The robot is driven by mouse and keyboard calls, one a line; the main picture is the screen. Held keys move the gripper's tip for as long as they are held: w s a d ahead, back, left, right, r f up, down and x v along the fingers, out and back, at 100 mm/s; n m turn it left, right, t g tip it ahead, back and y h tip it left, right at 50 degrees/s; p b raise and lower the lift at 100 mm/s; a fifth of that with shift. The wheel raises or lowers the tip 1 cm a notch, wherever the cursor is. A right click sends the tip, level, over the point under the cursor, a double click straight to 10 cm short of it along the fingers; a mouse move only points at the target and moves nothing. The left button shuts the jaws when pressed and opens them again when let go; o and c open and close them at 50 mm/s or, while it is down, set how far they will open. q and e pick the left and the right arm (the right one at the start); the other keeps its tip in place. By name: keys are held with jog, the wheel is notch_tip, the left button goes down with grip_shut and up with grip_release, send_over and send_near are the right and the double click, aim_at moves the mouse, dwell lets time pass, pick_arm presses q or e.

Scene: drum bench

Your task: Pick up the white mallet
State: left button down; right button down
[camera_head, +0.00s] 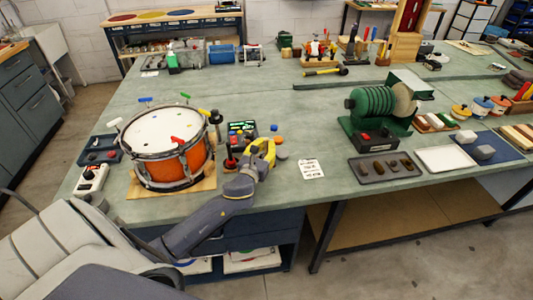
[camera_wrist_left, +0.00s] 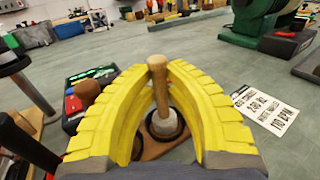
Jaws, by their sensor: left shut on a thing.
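My left gripper (camera_head: 263,150) reaches over the bench just right of the orange drum (camera_head: 168,150). In the left wrist view its yellow fingers (camera_wrist_left: 158,88) are closed around the wooden handle (camera_wrist_left: 157,68) of the white mallet. The handle stands nearly upright between the fingertips. The mallet's pale head (camera_wrist_left: 164,122) is at the lower end, inside a dark ring on a brown base (camera_wrist_left: 155,148); I cannot tell whether it is lifted clear. In the head view the mallet is mostly hidden by the gripper. My right gripper is not in view.
A green ribbed machine (camera_head: 372,105) stands farther right.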

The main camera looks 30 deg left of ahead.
pick_arm(q)
jog(key=shift+r, duration=0.15)
notch_tip(320, 180, up, 20)
dwell(0.7)
jog(key=shift+c, duration=2.2)
grip_release()
